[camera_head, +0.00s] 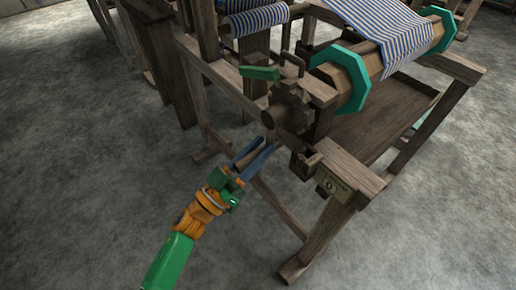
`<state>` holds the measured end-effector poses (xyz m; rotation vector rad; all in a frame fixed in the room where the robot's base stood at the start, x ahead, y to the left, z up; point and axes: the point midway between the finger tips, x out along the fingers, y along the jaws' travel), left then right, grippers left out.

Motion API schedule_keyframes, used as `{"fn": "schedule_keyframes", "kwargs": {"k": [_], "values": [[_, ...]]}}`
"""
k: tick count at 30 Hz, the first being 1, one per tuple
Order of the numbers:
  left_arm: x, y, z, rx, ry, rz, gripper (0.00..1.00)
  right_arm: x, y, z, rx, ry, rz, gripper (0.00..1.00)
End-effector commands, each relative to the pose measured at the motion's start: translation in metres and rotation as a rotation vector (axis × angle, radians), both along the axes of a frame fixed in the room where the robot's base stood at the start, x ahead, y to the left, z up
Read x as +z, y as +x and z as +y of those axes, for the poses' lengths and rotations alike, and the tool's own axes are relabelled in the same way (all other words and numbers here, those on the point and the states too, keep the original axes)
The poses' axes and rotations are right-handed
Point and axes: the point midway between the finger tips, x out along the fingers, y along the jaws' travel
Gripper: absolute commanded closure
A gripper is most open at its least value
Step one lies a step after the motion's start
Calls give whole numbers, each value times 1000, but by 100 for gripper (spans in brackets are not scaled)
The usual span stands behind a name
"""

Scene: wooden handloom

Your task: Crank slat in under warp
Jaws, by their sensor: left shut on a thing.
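The wooden loom fills the upper right of the head view. Its striped blue and white warp (385,28) runs over the beam (392,63) between teal octagonal end discs. A dark toothed crank wheel (287,108) sits at the near end of the beam. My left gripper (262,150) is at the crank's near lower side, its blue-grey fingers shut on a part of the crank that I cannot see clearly. I cannot make out a separate slat. My right gripper is not in view.
A wooden rail with a small olive plate (334,186) stands right of my gripper. Loom legs slant to the floor. The grey floor (90,170) at left is clear.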

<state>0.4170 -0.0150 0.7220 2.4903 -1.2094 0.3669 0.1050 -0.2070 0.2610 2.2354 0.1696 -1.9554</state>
Motion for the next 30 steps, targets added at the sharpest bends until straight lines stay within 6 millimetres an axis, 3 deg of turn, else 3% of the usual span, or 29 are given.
{"fn": "schedule_keyframes", "kwargs": {"k": [30], "values": [[2, 11, 9, 12, 75, -106, 100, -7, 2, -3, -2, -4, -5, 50]]}}
